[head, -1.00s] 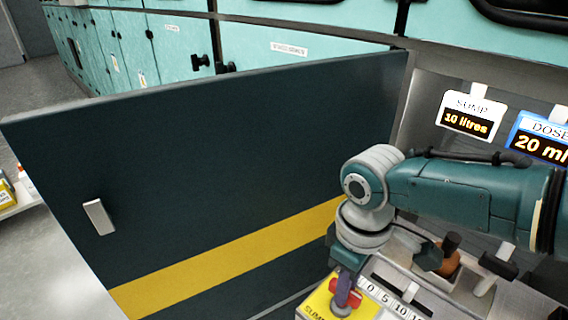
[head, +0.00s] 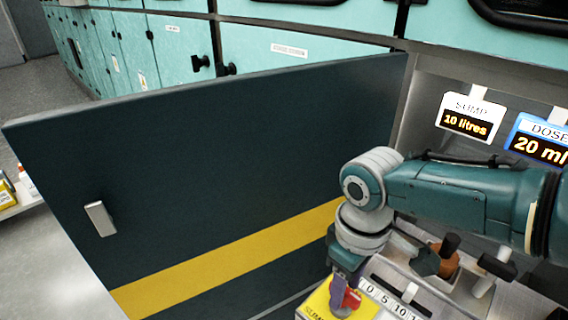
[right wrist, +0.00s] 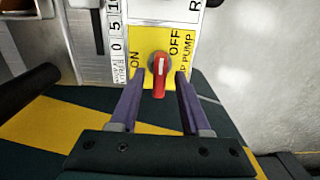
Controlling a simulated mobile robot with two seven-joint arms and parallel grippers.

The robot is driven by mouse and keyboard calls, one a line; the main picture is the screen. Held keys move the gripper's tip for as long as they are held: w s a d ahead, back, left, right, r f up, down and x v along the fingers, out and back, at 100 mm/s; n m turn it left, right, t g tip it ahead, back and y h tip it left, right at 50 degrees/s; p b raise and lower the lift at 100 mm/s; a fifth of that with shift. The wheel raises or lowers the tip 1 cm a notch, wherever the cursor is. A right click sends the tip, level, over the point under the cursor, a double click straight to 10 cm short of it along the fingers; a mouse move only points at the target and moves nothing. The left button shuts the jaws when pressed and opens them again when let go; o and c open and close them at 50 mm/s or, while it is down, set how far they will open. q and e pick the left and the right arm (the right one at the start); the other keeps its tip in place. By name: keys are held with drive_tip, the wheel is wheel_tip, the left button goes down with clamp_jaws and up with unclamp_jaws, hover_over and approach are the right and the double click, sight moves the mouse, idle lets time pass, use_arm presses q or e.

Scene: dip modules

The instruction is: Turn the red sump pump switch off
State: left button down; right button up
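The red sump pump switch (right wrist: 160,76) is a knob with a white mark, on a yellow plate (right wrist: 141,62) lettered ON at the left and OFF at the right in the right wrist view. There its white-marked end points up the picture, between the two words. My right gripper (right wrist: 160,80) has its two purple fingers apart, one on each side of the knob, with small gaps showing. In the head view the right gripper (head: 341,292) is low over the yellow plate (head: 318,302), partly covering the red knob (head: 351,299). My left gripper is not in view.
A dark open door panel (head: 220,170) with a yellow stripe stands left of my right arm. A SUMP display (head: 468,118) reads 10 litres and a DOSE display (head: 540,140) reads 20 ml. Dark-handled levers (head: 493,265) stand right of the gripper.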

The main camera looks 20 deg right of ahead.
drive_tip(key=shift+r, duration=0.1)
wheel_tip(320, 180, up, 8)
drive_tip(key=p, duration=0.5)
drive_tip(key=shift+r, duration=0.9)
drive_tip(key=s+a+r+t+y+p, duration=0.2)
drive_tip(key=s+a+r+p, duration=0.3)
drive_tip(key=s+a+r, duration=0.3)
drive_tip(key=s+d+r+m+t+h+p, duration=0.25)
drive_tip(key=s+d+r+p, duration=0.2)
drive_tip(key=s+r, duration=0.4)
wheel_tip(320, 180, up, 39)
drive_tip(key=p, duration=3.7)
drive_tip(key=shift+w+d+f+g+y, duration=0.2)
drive_tip(key=shift+w+d+g+y, duration=0.15)
drive_tip(key=shift+g, duration=0.1)
